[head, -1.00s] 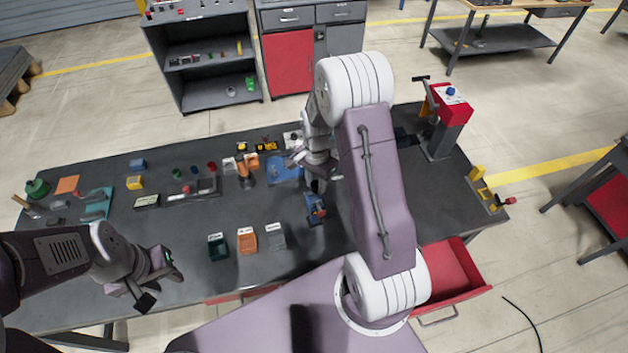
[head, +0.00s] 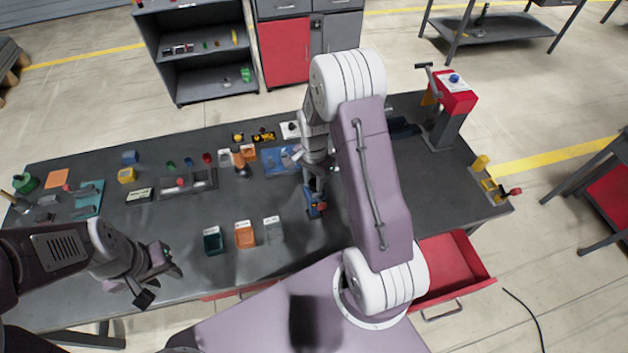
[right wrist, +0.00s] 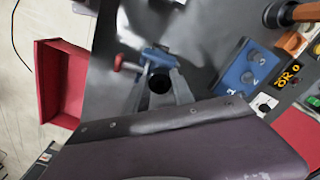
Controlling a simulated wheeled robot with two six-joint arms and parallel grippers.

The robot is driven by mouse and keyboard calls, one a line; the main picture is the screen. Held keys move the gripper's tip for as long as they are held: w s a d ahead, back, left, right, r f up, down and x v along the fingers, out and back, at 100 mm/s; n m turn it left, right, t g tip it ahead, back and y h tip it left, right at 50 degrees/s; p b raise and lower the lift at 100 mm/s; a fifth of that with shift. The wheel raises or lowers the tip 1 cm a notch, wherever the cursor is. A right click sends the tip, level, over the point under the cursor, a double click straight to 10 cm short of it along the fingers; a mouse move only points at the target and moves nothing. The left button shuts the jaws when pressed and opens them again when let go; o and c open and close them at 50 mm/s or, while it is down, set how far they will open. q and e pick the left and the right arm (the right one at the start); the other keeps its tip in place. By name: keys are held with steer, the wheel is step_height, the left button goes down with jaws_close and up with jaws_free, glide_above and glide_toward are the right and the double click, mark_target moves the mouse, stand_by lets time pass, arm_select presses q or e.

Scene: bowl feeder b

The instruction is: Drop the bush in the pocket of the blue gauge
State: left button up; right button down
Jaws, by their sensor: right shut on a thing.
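The blue gauge (head: 311,211), a small blue block with a red knob, stands on the dark table in front of my right arm. It also shows in the right wrist view (right wrist: 158,56), just beyond the fingertips. My right gripper (head: 315,186) points down at it, shut on the bush. In the right wrist view a dark round bush (right wrist: 160,84) sits between the two fingers (right wrist: 161,90). The gauge's pocket is hidden, and I cannot tell whether the bush touches the gauge. My left gripper (head: 158,284) is open and empty at the table's front left.
A blue plate with numbered places (right wrist: 250,68) lies beside the gauge. Green, orange (head: 245,235) and grey bins stand left of it. Several small parts fill the table's left side. A red press (head: 455,95) stands at the right, and a red drawer (head: 455,270) is open below.

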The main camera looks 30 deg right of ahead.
steer(key=shift+s+r, duration=0.1)
steer(key=shift+s, duration=0.1)
steer(key=shift+w, duration=0.1)
stand_by(0.4)
steer(key=c, duration=1)
jaws_free()
